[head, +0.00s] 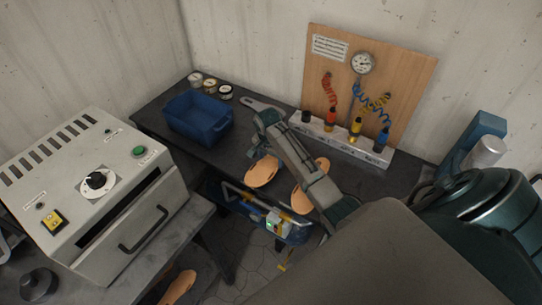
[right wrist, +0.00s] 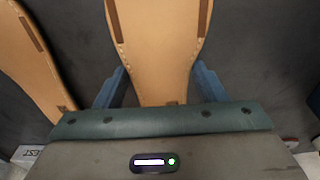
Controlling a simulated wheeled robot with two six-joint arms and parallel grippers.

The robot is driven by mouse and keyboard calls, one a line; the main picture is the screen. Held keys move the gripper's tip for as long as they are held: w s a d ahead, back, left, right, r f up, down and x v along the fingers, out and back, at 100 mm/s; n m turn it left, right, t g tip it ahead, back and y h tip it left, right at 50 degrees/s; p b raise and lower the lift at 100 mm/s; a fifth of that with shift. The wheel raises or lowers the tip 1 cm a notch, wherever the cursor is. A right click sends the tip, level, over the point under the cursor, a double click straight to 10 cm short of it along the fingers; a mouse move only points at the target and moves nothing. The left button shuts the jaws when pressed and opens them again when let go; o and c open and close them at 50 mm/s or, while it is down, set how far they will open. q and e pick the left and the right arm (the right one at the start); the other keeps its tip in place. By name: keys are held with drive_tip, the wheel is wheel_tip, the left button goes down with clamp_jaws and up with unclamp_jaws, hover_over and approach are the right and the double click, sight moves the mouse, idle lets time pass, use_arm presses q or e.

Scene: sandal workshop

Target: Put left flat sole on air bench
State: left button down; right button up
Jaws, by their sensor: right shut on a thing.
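My right gripper (head: 256,150) reaches over the front of the dark air bench (head: 158,115). It is shut on a tan flat sole (head: 262,171), whose front end points towards me. In the right wrist view the held sole (right wrist: 155,50) lies between the blue fingers (right wrist: 160,86). A second tan sole (head: 309,190) is to its right, partly hidden by my right arm; it also shows at the left of the right wrist view (right wrist: 30,60). I cannot tell whether the held sole touches the bench top. My left gripper is not in view.
A blue bin (head: 198,118) and several small round tins (head: 210,84) stand at the bench's left. A wooden gauge board (head: 340,75) with coiled hoses stands at the back. A grey oven-like machine (head: 95,190) is at left. Another tan sole (head: 178,287) shows at the bottom.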

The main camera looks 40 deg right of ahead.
drive_tip(key=shift+f, duration=0.4)
idle(0.3)
drive_tip(key=o, duration=1.1)
